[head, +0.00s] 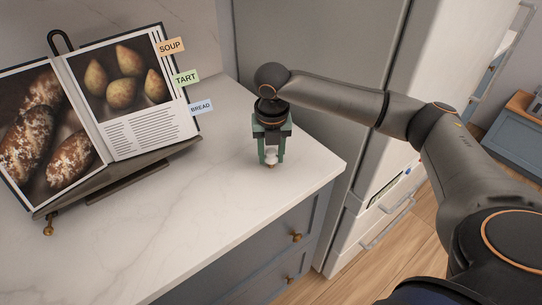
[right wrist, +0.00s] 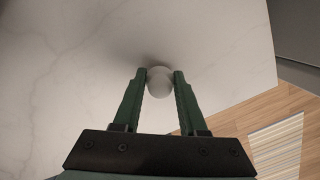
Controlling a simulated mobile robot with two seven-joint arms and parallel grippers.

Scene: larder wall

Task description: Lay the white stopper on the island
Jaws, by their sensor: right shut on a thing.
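The white stopper (head: 270,156) is between the green fingers of my right gripper (head: 269,160), low over the marble worktop (head: 190,205) near its right edge. In the right wrist view, the stopper's rounded white end (right wrist: 160,81) sits between the two fingertips (right wrist: 160,76), with a soft shadow on the marble beside it. The right gripper is shut on it. I cannot tell whether the stopper touches the worktop. The lower part of the stopper is small in the head view. My left gripper is not in view.
An open cookbook (head: 125,100) with coloured tabs stands on a dark stand (head: 120,172) at the left. A tall pale fridge (head: 335,120) stands beyond the worktop's right edge. Grey-blue drawers (head: 285,245) are below. The marble between stand and gripper is clear.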

